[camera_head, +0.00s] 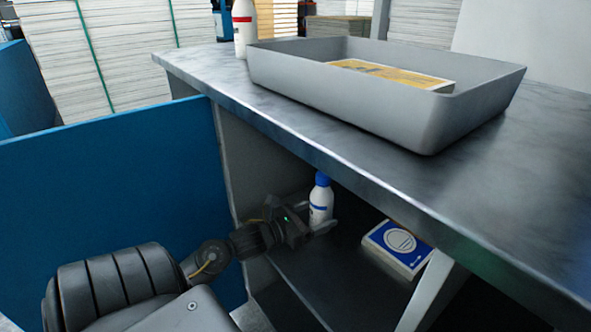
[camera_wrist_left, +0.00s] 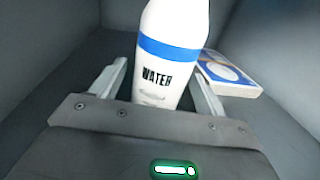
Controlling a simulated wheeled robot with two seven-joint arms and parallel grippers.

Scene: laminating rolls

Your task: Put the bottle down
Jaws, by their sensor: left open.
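A white bottle with a blue cap (camera_head: 320,199) stands upright on the shelf under the metal table. In the left wrist view the bottle (camera_wrist_left: 171,60) shows a blue band and the word WATER. My left gripper (camera_head: 322,228) reaches into the shelf space at the bottle. Its fingers (camera_wrist_left: 160,90) are open, one on each side of the bottle, with a visible gap at the left. The bottle's base is hidden by the gripper in the left wrist view. My right gripper is not in view.
A blue and white box (camera_head: 398,248) lies on the shelf (camera_head: 335,280) right of the bottle. The metal tabletop (camera_head: 330,130) overhangs the arm. A grey tray (camera_head: 345,100) and a red-banded white bottle (camera_head: 243,28) stand on top. A blue panel (camera_head: 110,190) is at left.

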